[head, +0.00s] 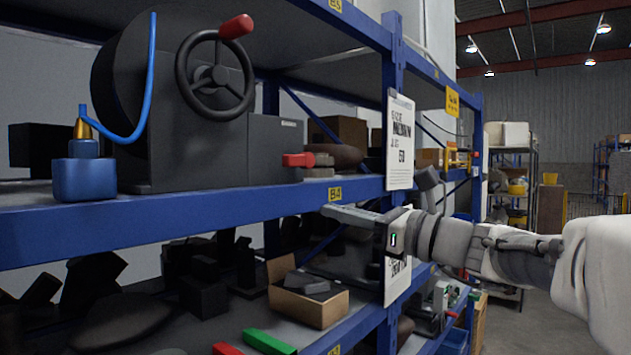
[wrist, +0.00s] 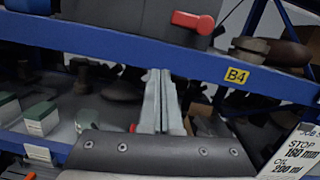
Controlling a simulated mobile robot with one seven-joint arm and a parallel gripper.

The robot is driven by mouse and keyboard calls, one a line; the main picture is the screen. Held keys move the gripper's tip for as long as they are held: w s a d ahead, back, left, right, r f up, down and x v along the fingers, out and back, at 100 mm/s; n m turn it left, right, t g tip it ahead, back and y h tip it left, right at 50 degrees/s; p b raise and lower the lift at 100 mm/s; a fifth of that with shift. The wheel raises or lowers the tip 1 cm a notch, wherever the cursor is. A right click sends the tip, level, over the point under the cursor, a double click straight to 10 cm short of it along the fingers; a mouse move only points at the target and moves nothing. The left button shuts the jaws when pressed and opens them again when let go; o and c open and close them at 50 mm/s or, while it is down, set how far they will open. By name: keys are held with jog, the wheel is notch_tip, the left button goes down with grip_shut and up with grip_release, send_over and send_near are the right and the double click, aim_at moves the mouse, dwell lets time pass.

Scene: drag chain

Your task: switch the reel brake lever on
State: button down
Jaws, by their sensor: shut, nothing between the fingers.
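The red lever (head: 298,160), which looks like the reel brake lever, sits low at the right end of the dark grey reel machine (head: 200,150) on the upper shelf. It lies roughly level. In the wrist view the red lever (wrist: 193,21) shows at the top, on the machine's dark housing. My gripper (head: 328,210) is below and to the right of the lever, in front of the shelf beam near the B4 label, apart from the lever. In the wrist view my gripper (wrist: 158,78) has its fingers together, with nothing between them.
The blue shelf beam (head: 120,222) runs between my gripper and the lever's level. A black handwheel (head: 215,75) with a red knob is on the machine. A white hanging sign (head: 400,140) is close above my wrist. A cardboard box (head: 310,305) stands on the lower shelf.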

aim_at(294, 161)
jog(key=shift+w+d+r+m+t+y, duration=0.2)
jog(key=shift+w+d+r+m+t, duration=0.2)
jog(key=shift+w+r+m, duration=0.15)
jog(key=shift+w+d+r+m+t+y, duration=0.2)
jog(key=shift+w+d+r+m+t, duration=0.15)
jog(key=shift+r, duration=0.3)
jog(key=p+x, duration=0.2)
jog(key=x, duration=0.8)
